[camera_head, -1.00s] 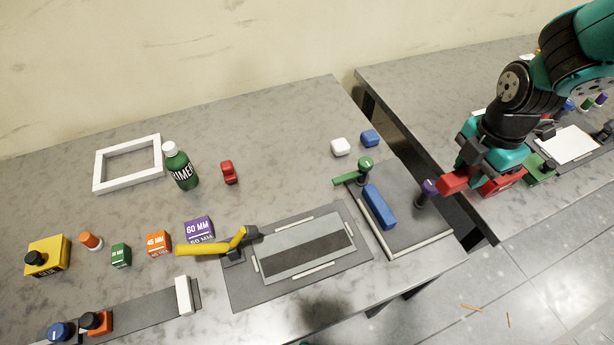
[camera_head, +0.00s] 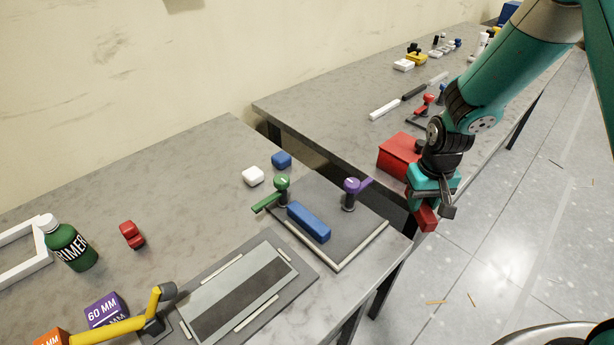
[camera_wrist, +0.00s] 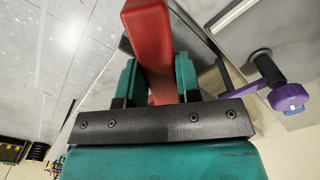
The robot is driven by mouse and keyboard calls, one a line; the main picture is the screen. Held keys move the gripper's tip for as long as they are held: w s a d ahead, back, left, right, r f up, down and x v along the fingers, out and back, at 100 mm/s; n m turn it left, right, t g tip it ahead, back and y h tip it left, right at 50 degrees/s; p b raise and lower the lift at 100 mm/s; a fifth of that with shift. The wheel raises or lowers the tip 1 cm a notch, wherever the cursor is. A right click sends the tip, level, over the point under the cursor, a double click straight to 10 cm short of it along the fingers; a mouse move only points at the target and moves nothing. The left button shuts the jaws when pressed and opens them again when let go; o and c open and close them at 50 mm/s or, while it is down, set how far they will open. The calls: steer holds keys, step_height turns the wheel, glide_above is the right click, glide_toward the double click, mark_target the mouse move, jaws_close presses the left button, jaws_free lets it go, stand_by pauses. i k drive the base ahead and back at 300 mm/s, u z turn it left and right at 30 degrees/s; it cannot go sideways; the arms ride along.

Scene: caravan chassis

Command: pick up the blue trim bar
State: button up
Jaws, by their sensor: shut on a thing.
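The blue trim bar (camera_head: 309,222) lies on a dark grey fixture plate (camera_head: 345,215) near the right end of the near table. It is between the green-knobbed clamp (camera_head: 282,190) and the purple-knobbed clamp (camera_head: 351,190). My gripper (camera_head: 428,205) is to the right of the plate, apart from the blue bar. In the wrist view, my gripper (camera_wrist: 158,85) has its teal fingers shut on a red bar (camera_wrist: 148,35). The purple clamp also shows at the right of the wrist view (camera_wrist: 285,95). The blue bar is not clearly seen there.
A red box (camera_head: 398,156) stands on the far table behind my gripper. A white block (camera_head: 253,177) and a blue block (camera_head: 282,160) sit behind the plate. A yellow-handled clamp (camera_head: 105,331) is at front left. Open floor lies to the right.

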mark_target(320, 232)
steer(key=u, duration=0.05)
steer(key=k, duration=0.9)
steer(key=z, duration=1.25)
steer(key=i, duration=0.55)
steer(key=u, duration=2.55)
steer(key=i, duration=1)
